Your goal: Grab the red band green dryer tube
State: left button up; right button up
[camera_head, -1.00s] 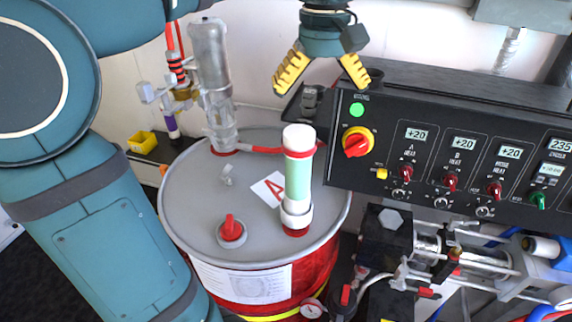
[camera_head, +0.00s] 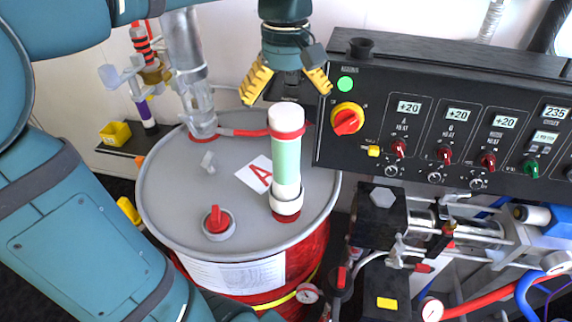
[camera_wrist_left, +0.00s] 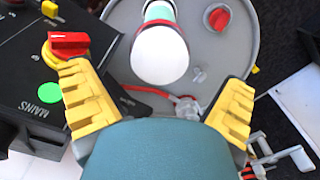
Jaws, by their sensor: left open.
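The dryer tube (camera_head: 286,160) stands upright on the grey drum lid. It is pale green with a white cap, a red band near the top and a white collar at its foot. My left gripper (camera_head: 288,95) is open and empty, with its yellow fingers pointing down, above and slightly behind the tube's cap in the head view. In the left wrist view the tube's white cap (camera_wrist_left: 160,54) shows ahead of and between the open fingers, not touching them. My right gripper is in neither view.
The drum (camera_head: 170,190) carries a red-handled valve (camera_head: 217,220) and a clear cylinder (camera_head: 186,75). The black control panel (camera_head: 440,125) stands close on the right. A pump assembly (camera_head: 420,225) is below it.

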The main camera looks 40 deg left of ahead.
aim_at(286, 112)
pick_arm(q)
jog(key=shift+d+f+b, duration=0.1)
jog(key=shift+f+b, duration=0.6)
jog(key=shift+f, duration=2)
jog(key=shift+r, duration=0.1)
jog(key=c, duration=1.4)
